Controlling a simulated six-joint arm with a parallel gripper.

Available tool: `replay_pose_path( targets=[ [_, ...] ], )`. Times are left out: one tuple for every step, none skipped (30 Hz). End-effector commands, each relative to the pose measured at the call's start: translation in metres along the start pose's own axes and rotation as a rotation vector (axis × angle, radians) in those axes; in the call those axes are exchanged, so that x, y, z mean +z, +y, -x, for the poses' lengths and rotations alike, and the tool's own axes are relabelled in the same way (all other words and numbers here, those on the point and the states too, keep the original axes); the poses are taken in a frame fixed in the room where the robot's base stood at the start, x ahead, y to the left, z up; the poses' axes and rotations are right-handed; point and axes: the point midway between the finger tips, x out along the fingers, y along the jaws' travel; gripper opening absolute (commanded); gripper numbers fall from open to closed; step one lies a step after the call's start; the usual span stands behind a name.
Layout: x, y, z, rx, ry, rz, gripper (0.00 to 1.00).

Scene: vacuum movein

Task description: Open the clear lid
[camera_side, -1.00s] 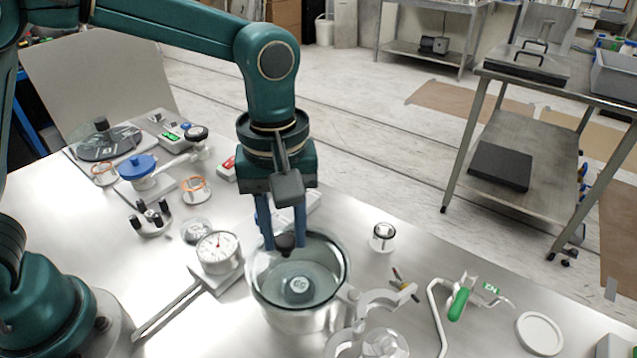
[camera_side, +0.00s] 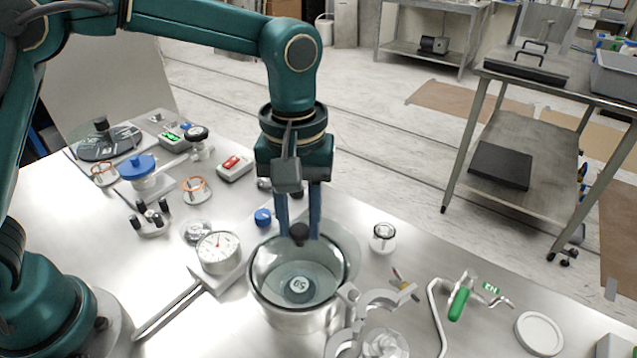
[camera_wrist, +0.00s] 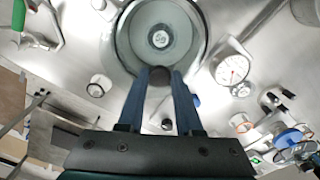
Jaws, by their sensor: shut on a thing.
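The clear lid (camera_side: 347,247) is a see-through disc with a dark knob (camera_side: 299,233). My gripper (camera_side: 299,225) is shut on that knob, with one blue finger on each side. The lid is off to the back right of a steel pot (camera_side: 268,313) and overlaps its far rim in the side view. The pot's inside shows, with a round weight (camera_side: 300,286) at the bottom. In the wrist view the knob (camera_wrist: 160,77) sits between the fingertips and the pot (camera_wrist: 204,50) is at the top. The lid's outline is faint there.
A dial gauge (camera_side: 218,250) stands left of the pot. A clamp (camera_side: 380,302) and a green-handled tool (camera_side: 458,304) lie to the right. A small jar (camera_side: 383,237) is close to the lid's right side. A blue knob (camera_side: 263,217) is behind the pot.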

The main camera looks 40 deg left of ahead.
Motion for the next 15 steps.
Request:
replay_pose_path(
  targets=[
    [-0.005, 0.005, 0.001, 0.005, 0.004, -0.042, 0.0],
    [-0.007, 0.007, 0.001, 0.005, 0.004, -0.07, 0.0],
    [-0.009, 0.01, 0.001, 0.005, 0.004, -0.108, 0.0],
    [-0.011, 0.012, 0.001, 0.004, 0.004, -0.137, 0.0],
    [-0.013, 0.015, 0.001, 0.004, 0.005, -0.166, 0.0],
    [-0.015, 0.018, 0.001, 0.003, 0.004, -0.203, 0.0],
    [-0.017, 0.021, 0.001, 0.004, 0.004, -0.232, 0.0],
    [-0.018, 0.023, 0.001, 0.003, 0.004, -0.261, 0.0],
    [-0.02, 0.027, 0.001, 0.003, 0.004, -0.299, 0.0],
    [-0.022, 0.029, 0.001, 0.003, 0.005, -0.328, 0.0],
    [-0.023, 0.032, 0.0, 0.002, 0.004, -0.356, 0.0],
    [-0.025, 0.035, 0.001, 0.003, 0.005, -0.391, 0.0],
    [-0.025, 0.038, 0.001, 0.002, 0.004, -0.415, 0.0],
    [-0.026, 0.04, 0.001, 0.003, 0.005, -0.437, 0.0],
    [-0.027, 0.042, 0.001, 0.002, 0.004, -0.465, 0.0]
  ],
)
